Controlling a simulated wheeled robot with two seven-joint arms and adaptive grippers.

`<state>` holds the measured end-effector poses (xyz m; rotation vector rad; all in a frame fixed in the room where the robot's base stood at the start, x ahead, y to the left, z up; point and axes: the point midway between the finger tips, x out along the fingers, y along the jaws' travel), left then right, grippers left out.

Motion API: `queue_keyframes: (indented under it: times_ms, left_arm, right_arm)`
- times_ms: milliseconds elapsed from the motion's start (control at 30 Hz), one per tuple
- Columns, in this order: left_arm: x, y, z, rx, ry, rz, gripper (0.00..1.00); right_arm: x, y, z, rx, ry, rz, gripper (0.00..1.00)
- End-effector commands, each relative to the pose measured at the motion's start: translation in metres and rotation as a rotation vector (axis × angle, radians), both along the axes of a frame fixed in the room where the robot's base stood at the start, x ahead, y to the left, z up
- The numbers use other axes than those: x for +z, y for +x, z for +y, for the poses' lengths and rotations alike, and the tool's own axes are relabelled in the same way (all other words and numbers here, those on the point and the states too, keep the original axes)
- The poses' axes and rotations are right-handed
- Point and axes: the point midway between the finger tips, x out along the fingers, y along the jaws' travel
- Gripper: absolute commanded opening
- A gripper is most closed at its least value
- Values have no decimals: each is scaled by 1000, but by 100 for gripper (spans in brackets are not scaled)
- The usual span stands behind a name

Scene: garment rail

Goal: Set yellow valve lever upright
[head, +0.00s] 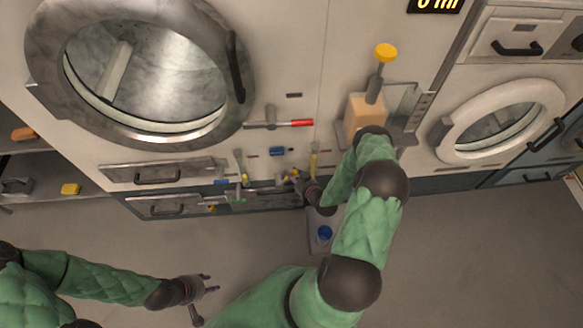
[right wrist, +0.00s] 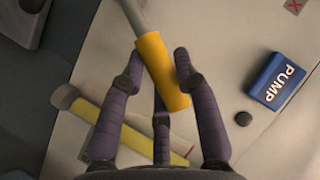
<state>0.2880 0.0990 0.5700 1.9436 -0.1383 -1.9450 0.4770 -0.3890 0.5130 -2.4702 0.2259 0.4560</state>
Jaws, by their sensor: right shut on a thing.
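A yellow valve handle (right wrist: 162,75) on a grey stem lies between the fingers of my right gripper (right wrist: 160,62) in the right wrist view. The fingers are closed on its sides, and the handle is tilted in that picture. In the head view my right gripper (head: 298,178) is low on the machine front, with a bit of yellow (head: 291,174) at its fingertips; the arm partly hides this spot. My left gripper (head: 205,285) is open and empty above the floor, away from the machine.
A blue PUMP button block (right wrist: 276,80) sits beside the handle. A second, paler yellow lever (right wrist: 120,130) passes behind my fingers. A red-handled lever (head: 290,123) sticks out above. A beige bottle (head: 362,112) stands on a shelf to the right. The floor (head: 110,225) is mostly clear.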

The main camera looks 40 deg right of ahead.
Motion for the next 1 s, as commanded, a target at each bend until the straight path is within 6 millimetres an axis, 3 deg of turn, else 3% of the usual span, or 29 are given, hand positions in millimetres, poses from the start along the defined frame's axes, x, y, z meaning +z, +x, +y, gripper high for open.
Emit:
queue_keyframes:
  times_ms: [100, 400, 1000]
  left_arm:
    - [18, 0, 0, 0, 0, 1, 40]
    - [38, -1, 0, -1, 0, 2, 40]
    - [48, -1, 0, 0, 0, 1, 40]
  right_arm:
    - [11, 0, 10, 7, -83, 52, 0]
    - [19, 12, 29, 9, -293, 178, 0]
    - [19, 23, 47, 7, -493, 301, 0]
